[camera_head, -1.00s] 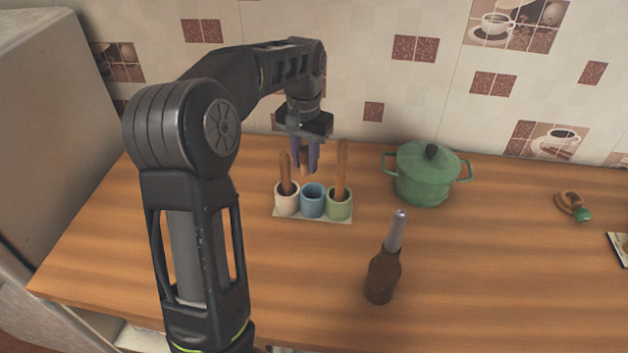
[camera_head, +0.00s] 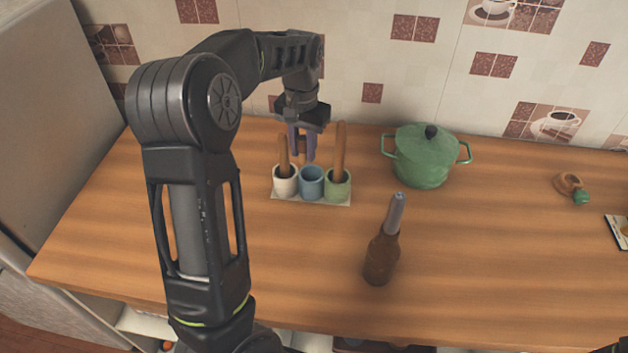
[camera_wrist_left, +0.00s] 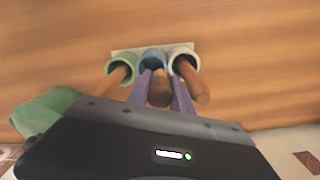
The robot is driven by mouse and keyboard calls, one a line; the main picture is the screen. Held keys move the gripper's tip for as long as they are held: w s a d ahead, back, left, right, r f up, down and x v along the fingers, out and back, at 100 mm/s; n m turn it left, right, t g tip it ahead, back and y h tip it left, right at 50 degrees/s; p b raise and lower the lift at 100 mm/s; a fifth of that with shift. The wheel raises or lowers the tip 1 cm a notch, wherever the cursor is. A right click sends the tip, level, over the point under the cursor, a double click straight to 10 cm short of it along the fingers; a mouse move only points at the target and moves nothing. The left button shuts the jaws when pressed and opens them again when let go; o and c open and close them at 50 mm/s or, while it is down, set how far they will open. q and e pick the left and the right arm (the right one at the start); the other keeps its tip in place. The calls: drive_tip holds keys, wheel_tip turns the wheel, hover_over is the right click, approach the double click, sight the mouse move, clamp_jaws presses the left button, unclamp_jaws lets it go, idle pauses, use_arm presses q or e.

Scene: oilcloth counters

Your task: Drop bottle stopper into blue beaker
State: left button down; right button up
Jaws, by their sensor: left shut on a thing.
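My left gripper (camera_head: 302,156) has purple fingers and is shut on the bottle stopper (camera_wrist_left: 160,92), a small brown piece. It holds the stopper just above and behind the blue beaker (camera_head: 312,185) in the head view. In the left wrist view the blue beaker (camera_wrist_left: 153,60) is just beyond the fingertips, its rim partly hidden by a finger and the stopper. The blue beaker stands between a white beaker (camera_head: 285,184) and a green beaker (camera_head: 338,187) on a pale tray (camera_head: 312,203). My right gripper does not show.
Tall brown sticks stand in the white and green beakers, close to the left gripper's sides. A green pot (camera_head: 423,160) stands to the right. A brown bottle (camera_head: 381,258) with a grey top stands in front. The wooden counter (camera_head: 490,250) is clear around it.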

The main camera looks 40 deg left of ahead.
sight(303, 137)
use_arm(q)
drive_tip(key=shift+f, duration=1.45)
drive_tip(key=c, duration=1.1)
unclamp_jaws()
drive_tip(key=shift+r+b, duration=0.85)
drive_tip(key=shift+r, duration=3.05)
